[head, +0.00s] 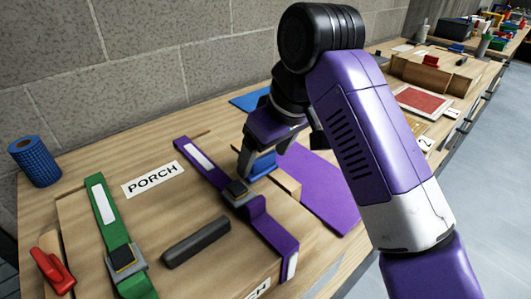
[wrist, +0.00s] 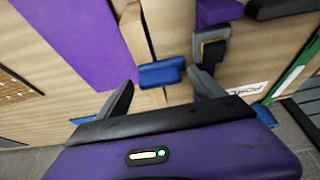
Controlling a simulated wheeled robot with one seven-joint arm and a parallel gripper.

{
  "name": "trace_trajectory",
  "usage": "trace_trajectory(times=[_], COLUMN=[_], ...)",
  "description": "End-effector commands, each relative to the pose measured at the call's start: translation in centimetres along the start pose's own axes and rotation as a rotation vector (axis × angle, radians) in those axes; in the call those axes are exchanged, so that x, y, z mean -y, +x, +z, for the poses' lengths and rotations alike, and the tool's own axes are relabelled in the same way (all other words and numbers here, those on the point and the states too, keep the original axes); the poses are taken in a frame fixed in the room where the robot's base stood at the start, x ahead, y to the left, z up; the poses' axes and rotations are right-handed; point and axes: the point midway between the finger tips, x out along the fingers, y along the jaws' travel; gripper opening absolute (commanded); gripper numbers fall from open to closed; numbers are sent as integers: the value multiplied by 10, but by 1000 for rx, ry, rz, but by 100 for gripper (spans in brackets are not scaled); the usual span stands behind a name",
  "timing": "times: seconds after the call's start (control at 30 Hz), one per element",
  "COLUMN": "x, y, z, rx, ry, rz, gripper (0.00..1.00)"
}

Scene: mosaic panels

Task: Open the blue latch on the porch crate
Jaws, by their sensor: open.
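The porch crate (head: 150,215) is a wooden box with a PORCH label (head: 153,179) on its top. The blue latch (head: 262,166) sits at the crate's right edge, partly hidden by my gripper. In the wrist view the blue latch (wrist: 162,73) shows as a small blue block on a wooden strip. My gripper (head: 264,160) is open, its fingers on either side of the blue latch. In the wrist view my gripper (wrist: 161,79) has a fingertip left and right of it, with visible gaps; I cannot tell any contact.
A purple strap (head: 270,226) with a grey-and-black buckle (head: 237,191) lies close beside the latch. A green strap (head: 108,215) and a dark handle (head: 196,241) are on the crate. A red clamp (head: 52,270) and blue roll (head: 35,162) stand left. A purple sheet (head: 318,190) lies right.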

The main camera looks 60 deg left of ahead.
Motion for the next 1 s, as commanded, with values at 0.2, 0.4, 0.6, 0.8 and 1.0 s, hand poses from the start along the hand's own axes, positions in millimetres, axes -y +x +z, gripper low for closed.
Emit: trace_trajectory(times=[0.2,0.4,0.6,0.8,1.0], x=[0,0,1,2,3], y=[0,0,-2,-4,-4], z=[0,0,-1,-4,-8], rx=[0,0,0,1,3], ry=[0,1,25,109,258], rz=[0,0,8,43,104], gripper=[43,16,16,16,16])
